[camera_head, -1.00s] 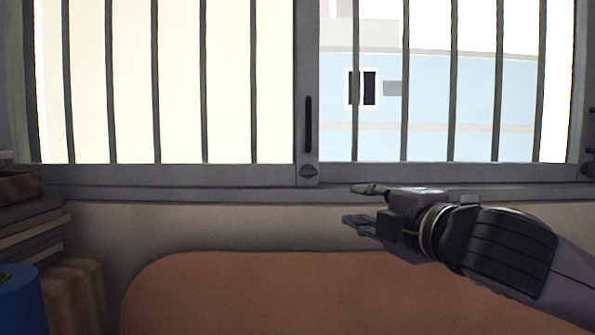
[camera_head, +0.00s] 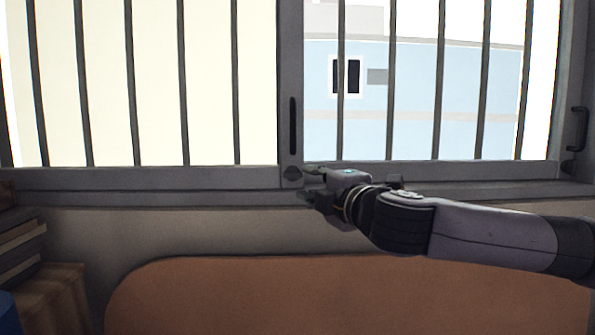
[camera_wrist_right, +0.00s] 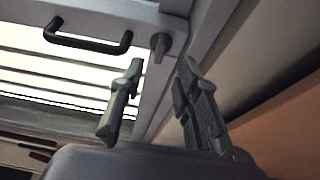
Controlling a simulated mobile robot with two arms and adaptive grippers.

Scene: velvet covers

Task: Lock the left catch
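The left catch (camera_head: 292,173) is a small dark rounded knob at the foot of the window's middle upright, below a slim dark handle (camera_head: 293,125). My right gripper (camera_head: 309,182) is just right of and slightly below this catch, its fingers pointing left. In the right wrist view, a dark catch (camera_wrist_right: 160,44) with a short lever shows beyond the fingertips, beside a bar handle (camera_wrist_right: 88,45). There my right gripper (camera_wrist_right: 162,70) has its fingers apart with nothing between them. I cannot tell whether a fingertip touches the catch. My left gripper is out of view.
A second catch (camera_head: 568,167) and handle (camera_head: 577,128) are on the window's right side. Vertical bars stand across the panes above the window sill (camera_head: 150,198). A brown rounded backrest (camera_head: 220,295) lies below. Books (camera_head: 20,250) are stacked at the left.

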